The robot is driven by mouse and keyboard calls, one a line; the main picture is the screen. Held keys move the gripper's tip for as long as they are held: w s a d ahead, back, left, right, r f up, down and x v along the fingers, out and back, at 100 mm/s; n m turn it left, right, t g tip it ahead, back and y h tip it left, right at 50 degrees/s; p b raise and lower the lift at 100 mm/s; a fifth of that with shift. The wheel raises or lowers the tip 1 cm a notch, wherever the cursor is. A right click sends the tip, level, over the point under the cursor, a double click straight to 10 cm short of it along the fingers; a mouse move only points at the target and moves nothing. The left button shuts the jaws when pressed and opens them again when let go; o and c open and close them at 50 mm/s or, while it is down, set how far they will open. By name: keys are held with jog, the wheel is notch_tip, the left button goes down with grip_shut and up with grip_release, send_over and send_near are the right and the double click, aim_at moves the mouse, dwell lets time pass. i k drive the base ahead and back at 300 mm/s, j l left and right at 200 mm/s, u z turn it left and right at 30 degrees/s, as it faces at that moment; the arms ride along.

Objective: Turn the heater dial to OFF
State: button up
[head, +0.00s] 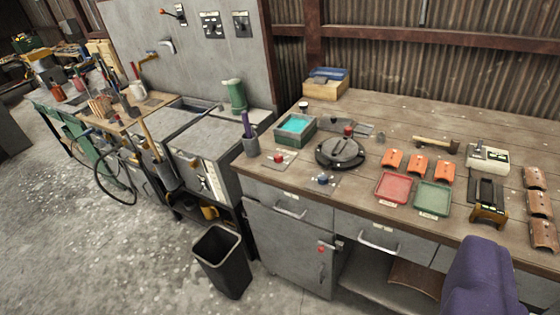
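A grey metal box unit (208,137) stands left of the wooden workbench. Its front face carries a small light-marked panel with what looks like a dial or handle (211,184). It is too small for me to read its marks or tell where it points. I cannot tell for sure that this is the heater dial. The wall panel above holds other controls: a red-knobbed lever (174,12), a switch plate (210,25) and a dark switch (242,24). My gripper is not in view.
The wooden workbench (405,123) holds a round black lidded device (340,152), red (393,188) and green (432,198) trays and small parts. A black bin (222,262) stands before the unit. A purple rounded object (482,280) blocks the lower right. The concrete floor at left is clear.

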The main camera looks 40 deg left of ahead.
aim_at(278, 158)
jog(key=i+j, duration=0.2)
jog(key=i, duration=0.4)
jog(key=i+j+u, duration=0.1)
jog(key=i, duration=0.45)
jog(key=i+j, duration=0.3)
jog(key=i, duration=0.3)
jog(key=i+j, duration=0.15)
jog(key=i, duration=0.4)
jog(key=j+u, duration=0.05)
